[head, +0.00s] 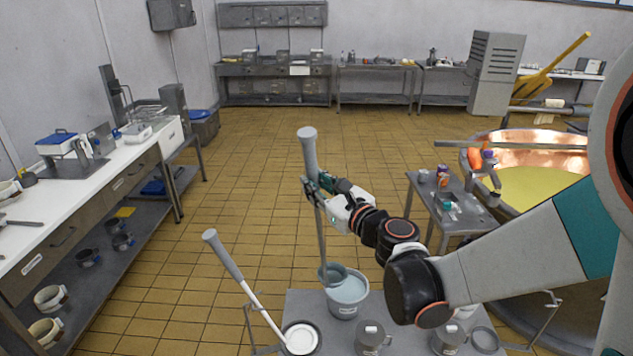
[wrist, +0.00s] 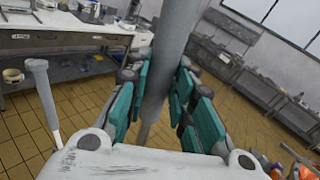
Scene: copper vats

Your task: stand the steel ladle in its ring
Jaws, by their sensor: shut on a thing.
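My gripper (head: 314,187) is shut on the steel ladle (head: 308,150) and holds it nearly upright, grip end up. In the wrist view the ladle's thick grey grip (wrist: 178,35) runs between the teal finger pads (wrist: 160,95). Its bowl (head: 332,273) is low, at the upper left rim of a pale bucket (head: 342,308); I cannot tell whether it is inside or above it. A bent metal holder (head: 546,318) stands at the table's right edge, partly behind my arm. A dark ring-shaped item (head: 485,340) lies near it; I cannot tell which is the ladle's ring.
A white ladle with a grey grip (head: 222,255) leans at left, its white round end (head: 300,339) low, beside another bent holder (head: 250,330). Labelled grey mugs (head: 372,338) stand at the front of the table. A small side table (head: 470,222) and copper vat (head: 540,160) are at right.

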